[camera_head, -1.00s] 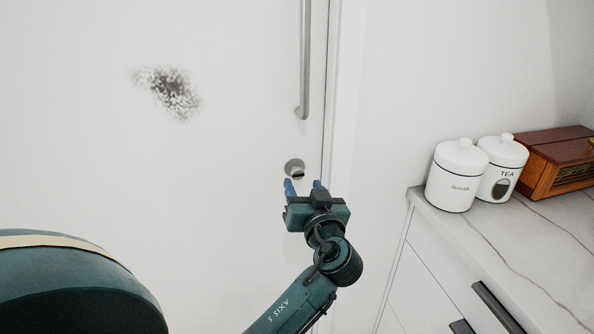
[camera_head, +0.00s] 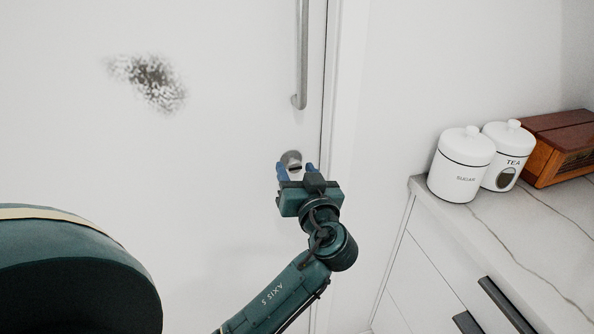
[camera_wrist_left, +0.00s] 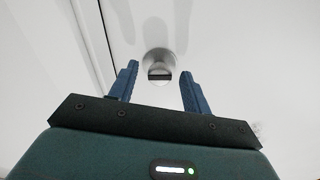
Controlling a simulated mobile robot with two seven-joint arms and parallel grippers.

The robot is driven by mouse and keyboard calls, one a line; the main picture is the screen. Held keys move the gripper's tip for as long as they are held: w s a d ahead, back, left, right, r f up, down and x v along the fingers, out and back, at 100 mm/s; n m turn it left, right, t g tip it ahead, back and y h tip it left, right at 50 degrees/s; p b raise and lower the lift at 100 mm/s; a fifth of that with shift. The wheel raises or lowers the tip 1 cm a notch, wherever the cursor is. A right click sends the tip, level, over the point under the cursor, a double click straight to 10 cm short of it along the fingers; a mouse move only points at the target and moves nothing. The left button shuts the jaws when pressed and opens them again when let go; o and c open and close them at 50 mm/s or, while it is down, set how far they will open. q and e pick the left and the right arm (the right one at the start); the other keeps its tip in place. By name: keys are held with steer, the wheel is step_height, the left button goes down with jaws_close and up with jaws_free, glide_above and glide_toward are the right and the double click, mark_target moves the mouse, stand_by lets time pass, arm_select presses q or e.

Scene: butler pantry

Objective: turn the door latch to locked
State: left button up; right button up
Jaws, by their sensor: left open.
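The door latch (camera_head: 292,160) is a round grey metal piece on the white door (camera_head: 215,150), below the long handle. In the left wrist view the latch (camera_wrist_left: 160,62) shows a dark horizontal bar across its lower part. My left gripper (camera_head: 296,168) is open, with its two blue fingers pointing at the latch. In the left wrist view the gripper's fingers (camera_wrist_left: 159,84) stand to either side of the latch's line, with nothing between them. I cannot tell whether a finger touches the latch. My right gripper is not in view.
A vertical grey bar handle (camera_head: 302,60) is above the latch. At the right, a marble-topped counter (camera_head: 500,225) holds a sugar canister (camera_head: 460,170), a tea canister (camera_head: 506,155) and a brown wooden box (camera_head: 560,150). A dark smudge (camera_head: 150,82) marks the door.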

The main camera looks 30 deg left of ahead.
arm_select(q)
steer(key=shift+c, duration=0.5)
jaws_close()
steer(key=shift+w, duration=0.1)
